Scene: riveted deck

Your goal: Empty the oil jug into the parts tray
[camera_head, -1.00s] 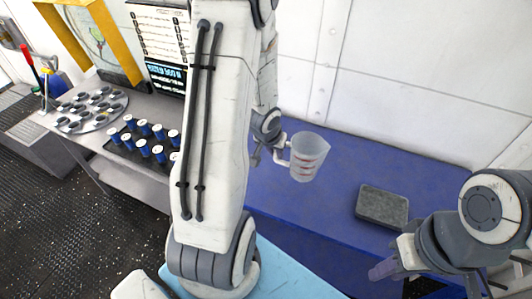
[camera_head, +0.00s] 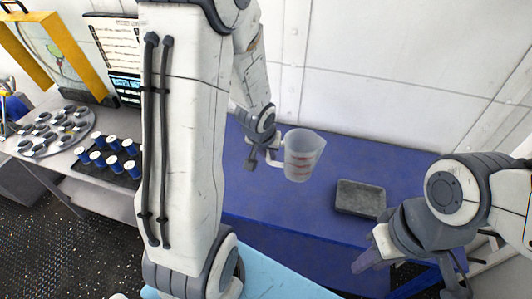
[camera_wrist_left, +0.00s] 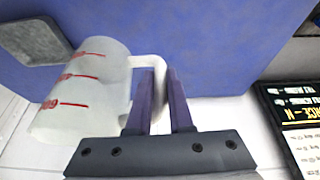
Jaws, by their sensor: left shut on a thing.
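The oil jug (camera_head: 303,156) is a translucent measuring jug with red marks. It is upright, above the blue bench to the left of the tray. My left gripper (camera_head: 272,160) is shut on its handle; in the left wrist view the purple fingers (camera_wrist_left: 160,105) clasp the handle beside the jug (camera_wrist_left: 85,90). The jug's contents cannot be made out. The parts tray (camera_head: 360,198) is a shallow grey rectangle lying on the bench. It also shows in the left wrist view (camera_wrist_left: 35,42). My right gripper (camera_head: 372,256) is near the bench's front edge, its jaw opening unclear.
The blue bench top (camera_head: 262,195) is otherwise bare around the tray. A white panelled wall (camera_head: 400,80) stands behind it. On the left, a grey table holds a black rack of blue cylinders (camera_head: 112,160) and a round plate of metal parts (camera_head: 55,132).

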